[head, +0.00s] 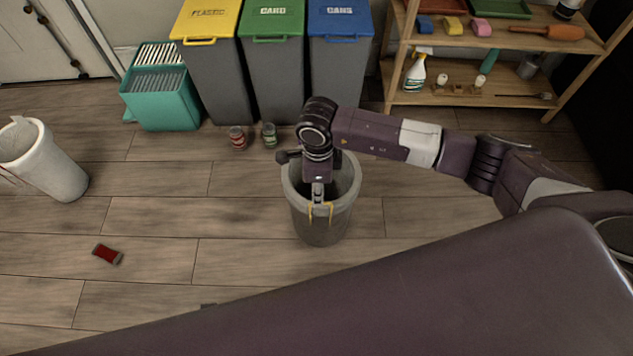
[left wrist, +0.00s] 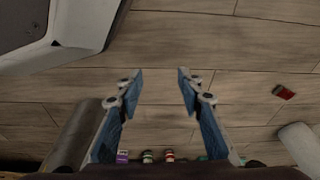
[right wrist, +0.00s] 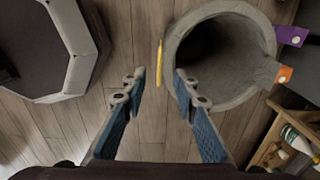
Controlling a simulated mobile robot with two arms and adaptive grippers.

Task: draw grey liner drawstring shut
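The grey bin (head: 322,226) stands on the floor, its grey liner (head: 350,182) over the rim and its mouth open. A yellow drawstring loop (head: 309,213) hangs at the front rim. In the right wrist view the yellow drawstring (right wrist: 159,66) stands out beside the liner (right wrist: 232,96) at the rim. My right gripper (head: 319,200) is at the front rim; its fingers (right wrist: 158,82) are open on either side of the drawstring, one beside the rim. My left gripper (left wrist: 158,80) is open and empty over bare floor, outside the head view.
Yellow, green and blue-lidded bins (head: 275,70) stand behind, with two jars (head: 254,137) on the floor before them. A teal box (head: 160,98) stands beside them. A shelf (head: 490,102) is back right, a white bin (head: 50,165) left. A red item (head: 108,254) lies on open floor.

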